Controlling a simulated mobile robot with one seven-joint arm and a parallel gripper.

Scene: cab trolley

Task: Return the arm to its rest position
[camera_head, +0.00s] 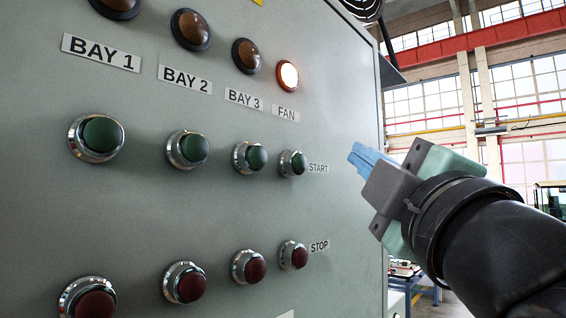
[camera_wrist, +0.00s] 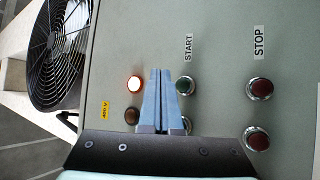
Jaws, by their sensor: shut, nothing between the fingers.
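My gripper (camera_head: 362,158) has light blue fingers, shut and empty. In the head view it is at the right, in front of the grey-green control panel (camera_head: 215,235) and just right of the green FAN start button (camera_head: 292,163). I see no contact with the panel. In the wrist view the shut fingers (camera_wrist: 160,75) point at the panel, between the lit FAN lamp (camera_wrist: 135,84) and the green start button (camera_wrist: 184,85). The FAN lamp (camera_head: 287,75) glows white-orange in the head view.
The BAY lamps, such as the BAY 3 lamp (camera_head: 246,56), are dark. Red stop buttons, such as the FAN one (camera_head: 293,255), line the lower panel. A black caged fan (camera_wrist: 57,50) is beside the panel. Open hall space lies to the right, with a blue workbench (camera_head: 408,278) behind.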

